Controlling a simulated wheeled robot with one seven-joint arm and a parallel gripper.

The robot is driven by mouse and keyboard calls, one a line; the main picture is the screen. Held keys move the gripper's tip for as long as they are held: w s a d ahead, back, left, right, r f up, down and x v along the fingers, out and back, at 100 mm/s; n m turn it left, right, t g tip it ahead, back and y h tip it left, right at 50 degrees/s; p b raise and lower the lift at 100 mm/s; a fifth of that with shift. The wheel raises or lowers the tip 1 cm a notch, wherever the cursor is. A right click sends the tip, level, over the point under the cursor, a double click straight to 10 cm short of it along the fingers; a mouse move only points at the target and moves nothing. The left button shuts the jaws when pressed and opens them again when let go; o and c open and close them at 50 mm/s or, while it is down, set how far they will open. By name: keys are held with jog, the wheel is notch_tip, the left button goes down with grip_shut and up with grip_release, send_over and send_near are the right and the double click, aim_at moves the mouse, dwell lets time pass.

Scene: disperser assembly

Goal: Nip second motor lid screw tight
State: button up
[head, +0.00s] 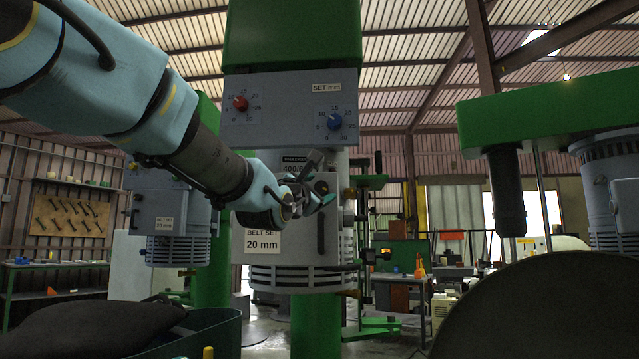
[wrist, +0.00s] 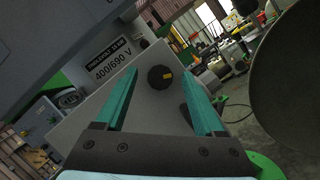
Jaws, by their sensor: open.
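The grey motor lid (wrist: 125,115) fills the middle of the wrist view, below a plate reading 400/690 V. The screw under the gripper cannot be made out there.
A "BELT SET 20 mm" plate (head: 262,243) is below my wrist. A green machine (head: 545,110) stands at the right, with open floor and benches behind.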

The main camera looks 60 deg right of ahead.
jog(key=shift+d+r, duration=0.1)
jog(key=shift+d, duration=0.3)
jog(key=shift+c, duration=0.2)
grip_shut()
